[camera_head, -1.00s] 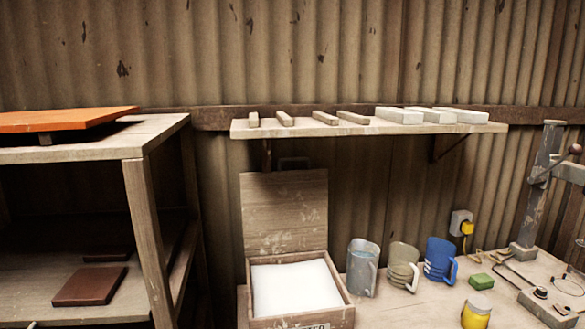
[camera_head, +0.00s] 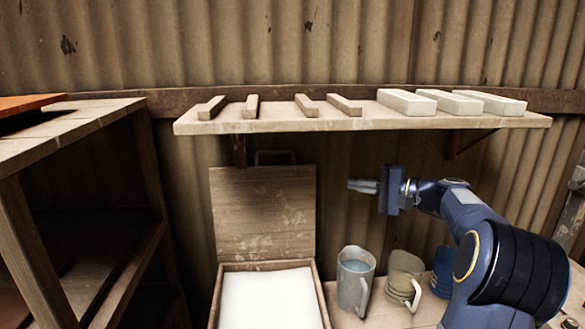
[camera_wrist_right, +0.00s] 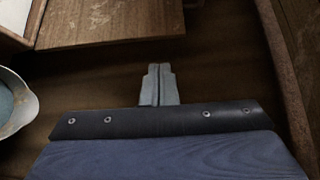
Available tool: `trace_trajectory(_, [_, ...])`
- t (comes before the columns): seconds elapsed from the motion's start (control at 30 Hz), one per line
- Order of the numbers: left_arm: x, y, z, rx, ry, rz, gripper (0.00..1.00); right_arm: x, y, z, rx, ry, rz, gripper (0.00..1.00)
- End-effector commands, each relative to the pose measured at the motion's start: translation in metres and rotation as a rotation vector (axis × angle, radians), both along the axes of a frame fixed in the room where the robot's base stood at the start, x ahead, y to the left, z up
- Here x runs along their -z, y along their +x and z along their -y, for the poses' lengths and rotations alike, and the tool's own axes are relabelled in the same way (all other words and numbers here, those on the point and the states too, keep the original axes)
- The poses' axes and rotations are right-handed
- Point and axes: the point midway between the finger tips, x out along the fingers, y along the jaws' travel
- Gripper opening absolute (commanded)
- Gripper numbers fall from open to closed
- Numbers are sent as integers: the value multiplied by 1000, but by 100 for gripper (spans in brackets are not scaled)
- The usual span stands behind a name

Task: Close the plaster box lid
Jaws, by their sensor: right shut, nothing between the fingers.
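The wooden plaster box (camera_head: 316,290) stands on the bench with white plaster (camera_head: 270,300) inside. Its lid (camera_head: 262,215) is open and stands upright at the back of the box. My right gripper (camera_head: 352,186) is shut and empty, to the right of the lid and apart from it, above the jugs. In the right wrist view the closed fingers (camera_wrist_right: 158,80) show, with a wooden panel that looks like the lid (camera_wrist_right: 110,22) beyond them. My left gripper is not in view.
A shelf (camera_head: 370,120) with wooden strips and pale blocks (camera_head: 407,102) runs above the lid. A grey jug (camera_head: 355,280), a beige jug (camera_head: 404,278) and a blue jug (camera_head: 442,270) stand right of the box. A wooden rack (camera_head: 140,190) is at left.

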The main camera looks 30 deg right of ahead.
Motion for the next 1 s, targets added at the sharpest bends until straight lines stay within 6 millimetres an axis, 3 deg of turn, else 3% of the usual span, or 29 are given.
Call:
trace_trajectory(0.13, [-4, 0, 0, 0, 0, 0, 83, -4, 7, 8, 14, 11, 23, 0])
trace_trajectory(0.6, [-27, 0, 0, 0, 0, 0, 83, 2, 79, -23, 12, 11, 20, 0])
trace_trajectory(1.0, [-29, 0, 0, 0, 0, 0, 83, 5, 92, -28, 14, 8, 20, 0])
